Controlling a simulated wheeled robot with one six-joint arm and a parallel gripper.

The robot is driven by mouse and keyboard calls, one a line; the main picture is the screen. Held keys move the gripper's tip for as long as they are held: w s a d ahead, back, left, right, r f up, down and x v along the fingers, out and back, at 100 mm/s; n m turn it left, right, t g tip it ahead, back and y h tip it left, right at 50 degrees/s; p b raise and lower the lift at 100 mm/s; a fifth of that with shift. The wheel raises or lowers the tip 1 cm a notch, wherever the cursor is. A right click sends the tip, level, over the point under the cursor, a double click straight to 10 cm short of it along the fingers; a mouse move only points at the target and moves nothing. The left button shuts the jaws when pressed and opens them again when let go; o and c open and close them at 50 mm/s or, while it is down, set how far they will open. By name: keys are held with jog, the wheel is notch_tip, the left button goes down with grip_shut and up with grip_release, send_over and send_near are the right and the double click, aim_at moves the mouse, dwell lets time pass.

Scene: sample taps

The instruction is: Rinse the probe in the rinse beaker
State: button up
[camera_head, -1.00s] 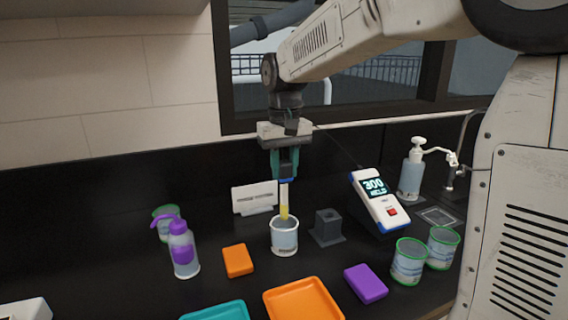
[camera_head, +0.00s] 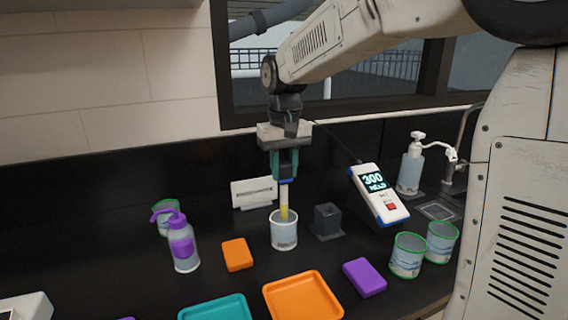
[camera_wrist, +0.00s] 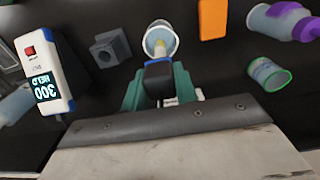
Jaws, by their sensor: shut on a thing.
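My gripper (camera_head: 285,178) is shut on the probe (camera_head: 284,199), which hangs upright with a blue top, a white body and a yellow lower end. The probe's lower end is inside the mouth of the clear beaker (camera_head: 284,238), which holds some liquid and stands on the dark counter below my gripper. The exact depth of the tip is hard to tell. In the wrist view, the beaker (camera_wrist: 158,34) lies just beyond the green fingers (camera_wrist: 158,88), with the yellow end inside its rim. A small white card (camera_head: 253,192) stands behind the beaker; its text is unreadable.
A dark square holder (camera_head: 327,220) and a meter (camera_head: 378,194) reading 300 HELD stand right of the beaker. Green-rimmed beakers (camera_head: 407,262) and a pump bottle (camera_head: 411,166) are farther right. A purple-topped bottle (camera_head: 183,250) and orange block (camera_head: 237,254) stand left; an orange tray (camera_head: 303,297) lies in front.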

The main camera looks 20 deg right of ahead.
aim_at(282, 193)
jog(key=shift+f, duration=0.1)
dwell(0.3)
jog(key=shift+f, duration=3.35)
jog(key=shift+w, duration=0.4)
jog(key=shift+a, duration=0.1)
jog(key=shift+s+a, duration=0.25)
jog(key=shift+s, duration=0.2)
